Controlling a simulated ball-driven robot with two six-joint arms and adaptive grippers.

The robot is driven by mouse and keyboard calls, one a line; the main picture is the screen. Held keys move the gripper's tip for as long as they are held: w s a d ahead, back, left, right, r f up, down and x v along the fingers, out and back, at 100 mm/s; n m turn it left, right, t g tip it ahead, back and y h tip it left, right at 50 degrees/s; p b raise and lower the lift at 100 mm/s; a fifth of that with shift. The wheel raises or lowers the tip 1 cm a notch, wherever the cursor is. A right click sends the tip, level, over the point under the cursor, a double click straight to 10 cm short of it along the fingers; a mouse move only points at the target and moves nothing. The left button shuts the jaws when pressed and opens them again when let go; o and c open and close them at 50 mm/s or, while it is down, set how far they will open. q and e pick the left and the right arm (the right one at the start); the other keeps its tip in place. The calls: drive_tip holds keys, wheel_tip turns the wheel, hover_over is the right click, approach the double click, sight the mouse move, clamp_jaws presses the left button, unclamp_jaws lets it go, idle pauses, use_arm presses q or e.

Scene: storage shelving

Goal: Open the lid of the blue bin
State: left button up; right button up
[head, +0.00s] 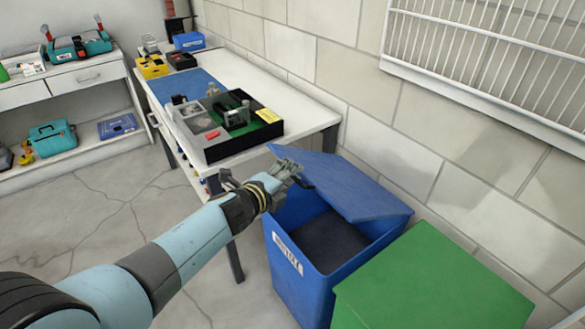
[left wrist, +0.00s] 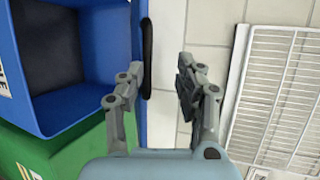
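The blue bin (head: 300,262) stands by the wall, with a white label on its front. Its blue lid (head: 352,188) is raised and tilted, and the dark inside of the bin shows below it. My left gripper (head: 291,172) is at the lid's left edge. In the left wrist view, my left gripper (left wrist: 160,72) has its fingers apart and nothing shows held between them. The lid (left wrist: 139,115) appears there as a narrow blue strip with a black handle (left wrist: 147,45) close to the left finger. Whether a finger touches the lid is unclear. My right gripper is not in view.
A green bin (head: 430,285) stands right beside the blue one. A white workbench (head: 300,105) with trays is behind and to the left. A white wire rack (head: 490,60) hangs on the block wall. Bare floor (head: 110,215) lies to the left.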

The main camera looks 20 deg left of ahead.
use_arm(q)
drive_tip(key=p+v, duration=0.5)
drive_tip(key=v, duration=0.3)
drive_tip(key=shift+s+r, duration=0.15)
drive_tip(key=shift+s, duration=0.15)
drive_tip(key=shift+a, duration=0.1)
idle(0.5)
